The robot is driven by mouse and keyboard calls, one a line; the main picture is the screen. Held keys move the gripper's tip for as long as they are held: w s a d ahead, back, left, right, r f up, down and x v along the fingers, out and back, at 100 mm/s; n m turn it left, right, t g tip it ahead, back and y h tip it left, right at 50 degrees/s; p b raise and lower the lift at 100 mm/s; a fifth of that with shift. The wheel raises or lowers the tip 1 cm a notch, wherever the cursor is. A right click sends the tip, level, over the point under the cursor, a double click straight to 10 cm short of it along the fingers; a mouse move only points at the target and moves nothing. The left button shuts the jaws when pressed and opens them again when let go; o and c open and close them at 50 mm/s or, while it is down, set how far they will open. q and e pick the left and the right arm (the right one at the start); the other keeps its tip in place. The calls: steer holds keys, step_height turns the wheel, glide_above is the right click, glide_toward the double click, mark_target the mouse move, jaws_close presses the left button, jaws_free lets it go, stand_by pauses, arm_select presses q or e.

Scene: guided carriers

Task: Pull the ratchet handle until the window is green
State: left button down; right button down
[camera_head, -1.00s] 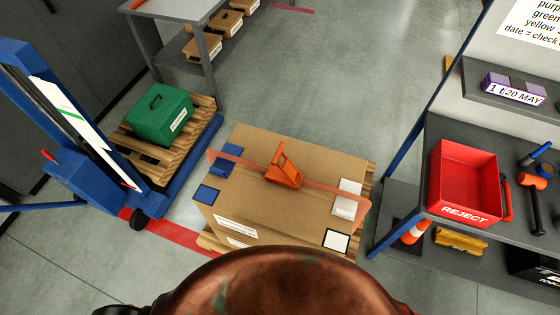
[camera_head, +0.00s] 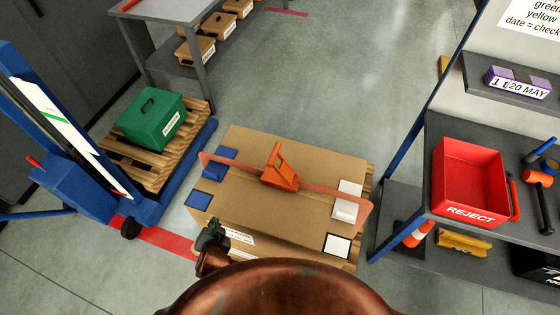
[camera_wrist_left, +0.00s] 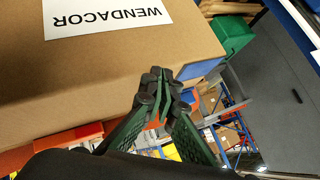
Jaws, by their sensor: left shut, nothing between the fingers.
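The orange ratchet (camera_head: 280,168) with its upright handle sits on an orange strap (camera_head: 325,193) across the top of a cardboard box (camera_head: 265,215). I cannot make out the window or its colour. My left gripper (camera_head: 212,236) is beside the near left corner of the box, low and apart from the ratchet. In the left wrist view the left gripper (camera_wrist_left: 163,82) is shut and empty, close to the box side (camera_wrist_left: 120,70) with its WENDACOR label. My right gripper is not in view.
A blue lift (camera_head: 85,165) stands at the left beside a pallet bearing a green case (camera_head: 152,119). At the right a shelf holds a red REJECT bin (camera_head: 468,181), hammers and a purple date block (camera_head: 515,86). The floor behind the box is clear.

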arm_select(q)
steer(key=w+d+r+m+t+h, duration=0.25)
steer(key=d+r+m+t, duration=0.2)
steer(key=d+r, duration=0.65)
steer(key=w+d+r+m+t+h, duration=0.2)
steer(key=w+d+r+m+t, duration=0.4)
steer(key=d, duration=0.9)
steer(key=n+g, duration=0.1)
steer(key=g, duration=0.2)
glide_above(279, 170)
steer(key=d, duration=0.1)
steer(key=shift+s+d+f+t, duration=0.1)
steer(key=shift+f+t, duration=0.15)
steer(key=shift+f, duration=0.55)
steer(key=shift+a+f, duration=0.2)
steer(key=shift+a, duration=0.25)
steer(key=shift+a, duration=0.1)
